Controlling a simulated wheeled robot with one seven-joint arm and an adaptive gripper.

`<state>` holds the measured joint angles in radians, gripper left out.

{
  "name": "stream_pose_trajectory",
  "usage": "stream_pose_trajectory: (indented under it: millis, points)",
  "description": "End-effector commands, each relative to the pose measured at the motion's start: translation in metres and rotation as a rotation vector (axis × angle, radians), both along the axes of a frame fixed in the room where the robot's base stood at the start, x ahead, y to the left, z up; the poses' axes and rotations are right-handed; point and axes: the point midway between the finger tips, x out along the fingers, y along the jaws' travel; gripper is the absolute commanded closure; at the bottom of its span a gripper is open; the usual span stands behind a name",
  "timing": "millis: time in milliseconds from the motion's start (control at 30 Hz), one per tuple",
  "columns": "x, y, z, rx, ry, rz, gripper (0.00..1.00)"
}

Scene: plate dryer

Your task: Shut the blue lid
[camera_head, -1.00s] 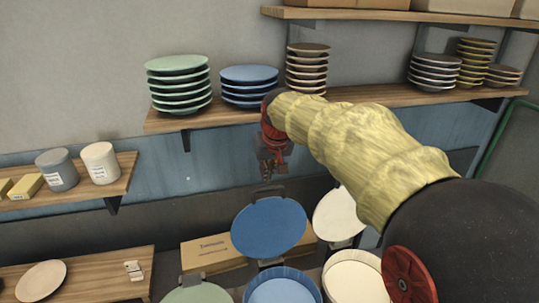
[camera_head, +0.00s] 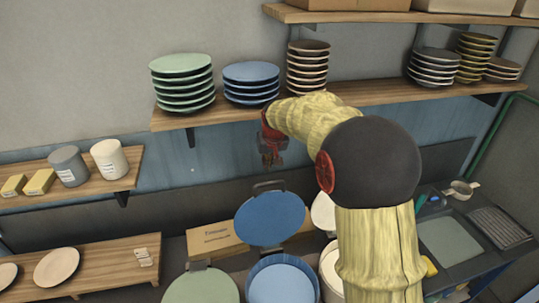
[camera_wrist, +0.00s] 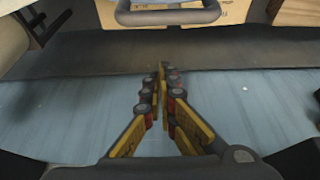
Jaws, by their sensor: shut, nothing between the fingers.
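The blue lid (camera_head: 270,218) stands open, tilted up behind its round blue container (camera_head: 282,282), in the lower middle of the head view. A dark handle (camera_head: 268,185) sticks up from the lid's top edge. My gripper (camera_head: 272,160) is above and behind the lid, apart from it, in front of the blue wall panel. In the wrist view my gripper (camera_wrist: 162,75) is shut and empty, its fingertips together. A dark handle bar (camera_wrist: 168,15) shows at the top of that view, beyond the fingertips. The container's inside is partly visible.
A green lid (camera_head: 200,287) lies left of the blue container, and a white lid (camera_head: 322,212) is partly hidden by my arm. A cardboard box (camera_head: 213,238) stands behind. A shelf (camera_head: 225,116) with plate stacks is above my gripper.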

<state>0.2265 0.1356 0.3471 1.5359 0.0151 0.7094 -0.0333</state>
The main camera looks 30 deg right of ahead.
Motion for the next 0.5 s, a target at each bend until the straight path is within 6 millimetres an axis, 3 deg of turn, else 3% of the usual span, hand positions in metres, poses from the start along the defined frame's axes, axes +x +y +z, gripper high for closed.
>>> stream_pose_trajectory:
  millis: [300,500]
  points:
    - [-0.029,0.006,-0.006,0.0,-0.001,0.0,1.0]
    - [-0.037,0.008,-0.008,0.0,0.0,0.0,1.0]
